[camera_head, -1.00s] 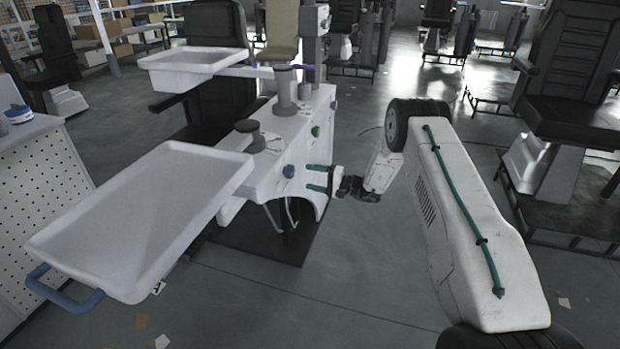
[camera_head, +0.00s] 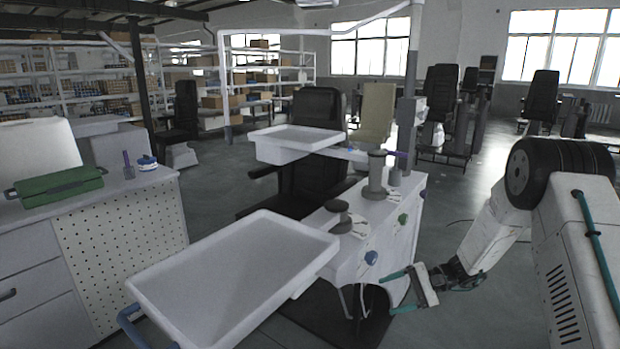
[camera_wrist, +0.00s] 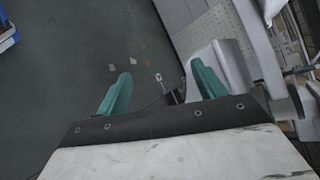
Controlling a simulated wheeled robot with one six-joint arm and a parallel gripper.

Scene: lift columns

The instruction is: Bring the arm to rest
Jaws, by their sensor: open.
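My gripper (camera_head: 400,290) is in front of the white cabinet of the treatment unit (camera_head: 385,240), at the lower right of the head view. Its two green fingers are spread apart with nothing between them. In the wrist view my gripper (camera_wrist: 160,92) is also open and empty, above the grey floor. My white arm hangs at the right of the head view, bent down toward the unit. I cannot tell the exact gap between the fingertips and the cabinet.
A large white tray (camera_head: 235,275) juts out left of my gripper, and a smaller tray (camera_head: 297,140) stands behind it. A counter (camera_head: 120,195) with a green case (camera_head: 58,186) is at the left. Several chairs, such as a black one (camera_head: 541,100), stand behind. Some floor between is clear.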

